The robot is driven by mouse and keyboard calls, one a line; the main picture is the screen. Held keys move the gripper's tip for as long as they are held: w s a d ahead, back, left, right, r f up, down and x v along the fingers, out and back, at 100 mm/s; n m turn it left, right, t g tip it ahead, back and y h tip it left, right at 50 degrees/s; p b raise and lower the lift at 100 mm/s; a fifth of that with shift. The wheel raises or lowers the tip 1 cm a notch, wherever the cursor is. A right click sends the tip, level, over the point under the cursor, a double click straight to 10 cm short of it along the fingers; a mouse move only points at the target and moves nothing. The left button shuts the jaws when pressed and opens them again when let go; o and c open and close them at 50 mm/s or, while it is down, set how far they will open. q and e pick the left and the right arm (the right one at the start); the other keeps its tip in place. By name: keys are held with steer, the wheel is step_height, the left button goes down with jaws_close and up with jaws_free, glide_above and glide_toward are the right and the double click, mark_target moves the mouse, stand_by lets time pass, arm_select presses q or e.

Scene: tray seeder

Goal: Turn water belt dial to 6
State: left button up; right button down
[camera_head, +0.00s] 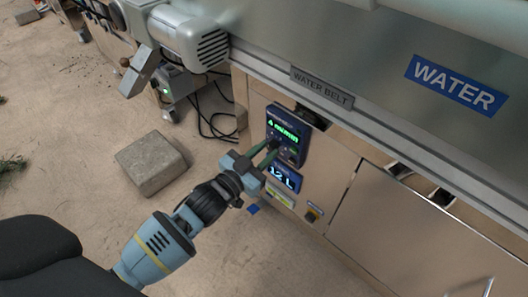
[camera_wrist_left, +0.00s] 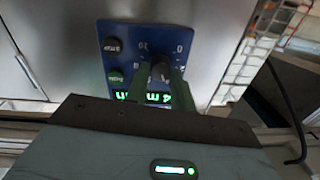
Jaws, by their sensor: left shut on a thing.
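The water belt dial is a dark knob on a blue control panel (camera_head: 292,127) below the WATER BELT label (camera_head: 322,86). The panel's green display reads about "4 m/min" in the head view. My left gripper (camera_head: 273,147) reaches the panel from the lower left, its green fingers shut on the dial. In the left wrist view the dark dial (camera_wrist_left: 160,68) sits between the fingertips, with scale numbers around it on the panel (camera_wrist_left: 118,68). The fingers hide part of the dial and display, so its pointer cannot be read. My right gripper is not in view.
A blue WATER sign (camera_head: 456,85) is on the machine. A grey motor (camera_head: 190,38) juts out at the upper left. A concrete block (camera_head: 150,163) lies on the floor.

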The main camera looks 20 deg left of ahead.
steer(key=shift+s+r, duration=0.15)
arm_select(q)
steer(key=shift+m+p, duration=0.4)
steer(key=shift+m, duration=0.3)
steer(key=shift+m+p, duration=0.55)
steer(key=shift+m, duration=0.65)
steer(key=m, duration=0.2)
steer(key=shift+m+p, duration=0.3)
steer(key=shift+p, duration=0.05)
steer(key=m, duration=0.3)
steer(key=shift+f, duration=0.1)
steer(key=shift+m, duration=0.6)
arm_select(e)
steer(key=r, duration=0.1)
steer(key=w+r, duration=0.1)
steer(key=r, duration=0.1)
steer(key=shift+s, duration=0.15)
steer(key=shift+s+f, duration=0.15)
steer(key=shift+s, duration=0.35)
